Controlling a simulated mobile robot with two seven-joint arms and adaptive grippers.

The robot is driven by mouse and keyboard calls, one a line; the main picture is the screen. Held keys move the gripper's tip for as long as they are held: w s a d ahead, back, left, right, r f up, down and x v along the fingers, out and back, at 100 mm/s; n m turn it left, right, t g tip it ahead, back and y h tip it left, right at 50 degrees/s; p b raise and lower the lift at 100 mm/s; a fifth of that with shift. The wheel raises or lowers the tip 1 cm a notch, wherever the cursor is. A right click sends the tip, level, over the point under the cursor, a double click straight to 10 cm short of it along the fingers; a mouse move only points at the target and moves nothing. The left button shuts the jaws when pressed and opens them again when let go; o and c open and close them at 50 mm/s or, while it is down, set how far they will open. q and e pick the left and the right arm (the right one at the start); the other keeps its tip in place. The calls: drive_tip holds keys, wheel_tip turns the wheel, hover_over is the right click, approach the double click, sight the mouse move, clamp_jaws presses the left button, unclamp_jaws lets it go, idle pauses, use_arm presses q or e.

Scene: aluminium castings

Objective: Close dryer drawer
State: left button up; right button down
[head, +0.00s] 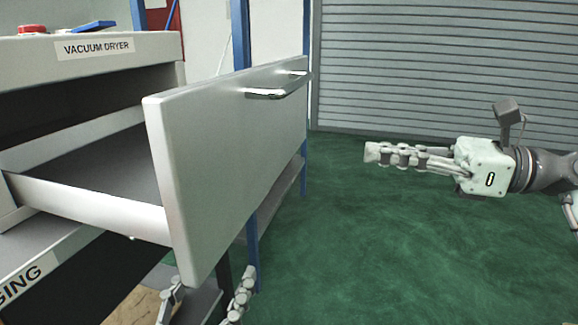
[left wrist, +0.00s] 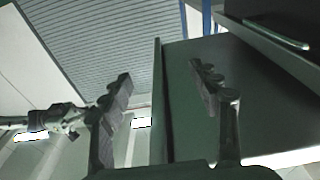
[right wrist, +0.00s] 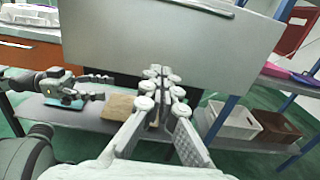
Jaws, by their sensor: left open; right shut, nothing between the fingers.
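The vacuum dryer drawer stands pulled out in the head view, with its pale front panel (head: 235,150) facing right and a metal handle (head: 277,90) near its top edge. The open interior (head: 90,175) shows empty where visible. My left gripper (head: 205,298) is open at the bottom of the head view, below the drawer front and partly cut off. The left wrist view shows its fingers spread, with a panel edge (left wrist: 158,100) appearing between them; I cannot tell contact. My right gripper (head: 370,153) is shut and empty, right of the drawer front and apart from it. The drawer front also fills the right wrist view (right wrist: 170,40).
The dryer housing (head: 110,58) carries a red button (head: 32,29). A blue-post shelf (right wrist: 95,110) stands beyond the drawer, with a white crate (right wrist: 232,122) and a brown crate (right wrist: 279,128). Green floor (head: 400,250) right of the drawer is clear.

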sight(269, 141)
drive_tip(key=p+x, duration=0.1)
drive_tip(key=x, duration=1.1)
drive_tip(key=shift+w+a+p, duration=0.1)
drive_tip(key=shift+a+p, duration=0.3)
use_arm(q)
drive_tip(key=a+f+g+y, duration=0.2)
drive_tip(key=a+f+g, duration=0.2)
drive_tip(key=f, duration=0.4)
drive_tip(key=shift+f+y, duration=0.25)
drive_tip(key=shift+y, duration=0.15)
use_arm(e)
drive_tip(key=shift+w+a+f, duration=0.1)
drive_tip(key=shift+w+a, duration=0.1)
drive_tip(key=shift+a, duration=0.3)
use_arm(q)
drive_tip(key=shift+a, duration=0.1)
